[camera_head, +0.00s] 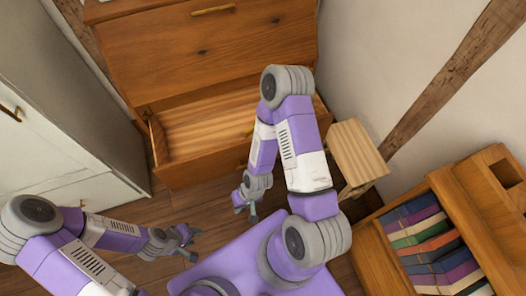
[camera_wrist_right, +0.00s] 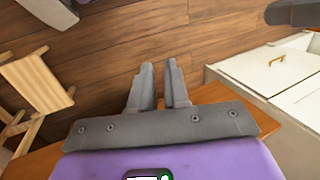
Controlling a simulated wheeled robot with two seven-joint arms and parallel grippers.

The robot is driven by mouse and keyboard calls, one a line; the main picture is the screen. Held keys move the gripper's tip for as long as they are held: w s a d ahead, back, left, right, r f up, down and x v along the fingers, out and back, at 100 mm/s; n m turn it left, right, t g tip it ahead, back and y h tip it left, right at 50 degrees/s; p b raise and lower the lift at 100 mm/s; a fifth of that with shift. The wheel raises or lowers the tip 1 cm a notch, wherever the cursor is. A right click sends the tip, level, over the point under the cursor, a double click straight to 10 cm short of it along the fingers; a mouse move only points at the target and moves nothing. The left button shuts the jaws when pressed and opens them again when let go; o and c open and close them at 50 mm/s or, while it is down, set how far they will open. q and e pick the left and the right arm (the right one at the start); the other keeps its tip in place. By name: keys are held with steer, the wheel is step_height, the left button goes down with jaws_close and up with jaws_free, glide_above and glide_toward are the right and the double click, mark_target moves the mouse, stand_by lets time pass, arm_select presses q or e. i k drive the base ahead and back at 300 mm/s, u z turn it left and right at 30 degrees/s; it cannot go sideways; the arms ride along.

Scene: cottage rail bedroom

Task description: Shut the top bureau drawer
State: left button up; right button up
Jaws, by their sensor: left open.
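The wooden bureau (camera_head: 200,55) stands at the top of the head view, with a closed front and a brass handle on it. Below that front, a drawer (camera_head: 210,128) is pulled out, its pale slatted inside empty where visible. My right forearm covers its right part. I cannot tell from its place that it is the top drawer. My right gripper (camera_head: 245,207) is in front of the drawer, apart from it and empty. Its fingers (camera_wrist_right: 159,68) have a narrow gap in the right wrist view. My left gripper (camera_head: 190,241) is open and empty over the floor, farther from the drawer.
A pale wooden stool (camera_head: 357,152) stands right of the bureau; it also shows in the right wrist view (camera_wrist_right: 36,84). A white cabinet (camera_head: 60,130) stands at left. A bookshelf (camera_head: 455,200) with several books is at right. Some wood floor (camera_head: 190,205) is free.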

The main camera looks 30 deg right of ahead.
mark_target(199, 142)
steer(key=k, duration=0.45)
steer(key=u, duration=0.95)
steer(key=i, duration=0.65)
steer(key=z, duration=0.95)
